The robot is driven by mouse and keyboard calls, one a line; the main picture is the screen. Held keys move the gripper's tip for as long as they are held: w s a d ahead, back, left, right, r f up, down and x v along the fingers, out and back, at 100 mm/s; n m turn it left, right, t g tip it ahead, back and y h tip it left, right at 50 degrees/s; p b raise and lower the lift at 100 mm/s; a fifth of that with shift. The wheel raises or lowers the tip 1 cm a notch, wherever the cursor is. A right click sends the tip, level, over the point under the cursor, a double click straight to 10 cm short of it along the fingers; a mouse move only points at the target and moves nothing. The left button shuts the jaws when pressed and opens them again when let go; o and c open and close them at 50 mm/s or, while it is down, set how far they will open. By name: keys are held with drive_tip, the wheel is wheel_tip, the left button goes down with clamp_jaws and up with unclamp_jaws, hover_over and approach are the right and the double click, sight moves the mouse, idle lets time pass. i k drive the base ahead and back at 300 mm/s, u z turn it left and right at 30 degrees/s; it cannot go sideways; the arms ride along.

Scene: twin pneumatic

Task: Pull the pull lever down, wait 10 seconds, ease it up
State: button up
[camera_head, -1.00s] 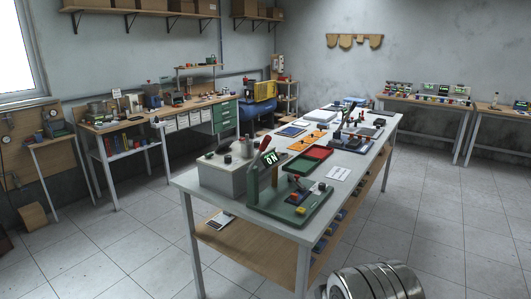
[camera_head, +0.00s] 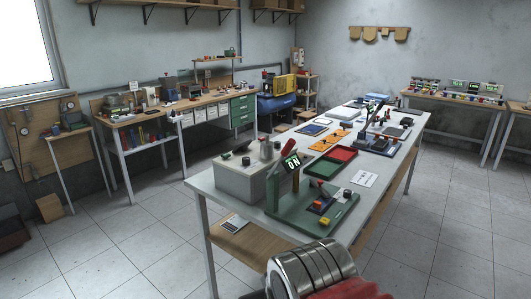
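A red-handled lever (camera_head: 288,147) stands at the near end of the grey workbench (camera_head: 232,204), tilted up beside a small display reading "ON" (camera_head: 292,161). I cannot tell for certain whether this is the pull lever. A green base plate (camera_head: 323,222) with an upright green post (camera_head: 272,187) lies there, carrying a small black and red fixture (camera_head: 322,199) and a yellow block (camera_head: 325,220). A grey box (camera_head: 240,181) sits to its left. Part of my arm, ringed metal with a red part, shows at the bottom; my gripper is not in view.
Red and green trays (camera_head: 334,159), an orange panel (camera_head: 323,141) and a white card (camera_head: 364,179) lie farther along the workbench. A side bench (camera_head: 128,121) stands at the left wall. The tiled floor (camera_head: 120,232) is open to the left.

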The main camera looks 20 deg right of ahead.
sight(290, 144)
drive_tip(key=u, duration=0.2)
drive_tip(key=i, duration=1.3)
drive_tip(key=z, duration=0.5)
